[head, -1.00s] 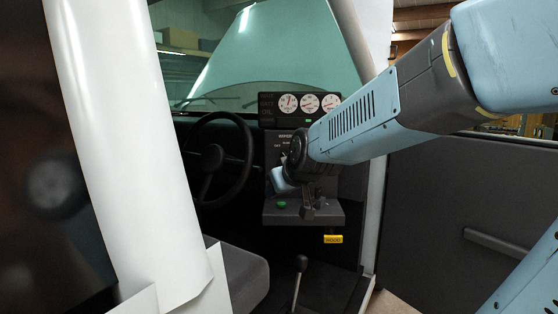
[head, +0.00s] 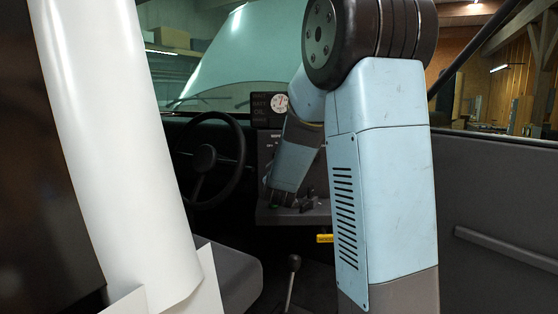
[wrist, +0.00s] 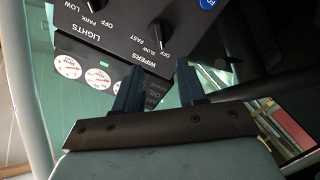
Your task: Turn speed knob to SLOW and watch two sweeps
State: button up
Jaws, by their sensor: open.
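The wipers speed knob (wrist: 160,31) is a black knob on the dark switch panel (wrist: 125,25) in the wrist view, with OFF, SLOW and FAST printed around it.
A lights knob (wrist: 96,5) sits beside the wipers knob. White gauges (wrist: 70,66) are on a separate dash unit. The steering wheel (head: 208,160) stands left of the panel, the gear lever (head: 292,275) below, the seat (head: 235,280) at lower left. A white pillar (head: 115,140) rises at left.

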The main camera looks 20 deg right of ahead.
jog(key=x, duration=1.3)
jog(key=shift+w, duration=0.3)
jog(key=shift+d, duration=0.1)
grip_shut()
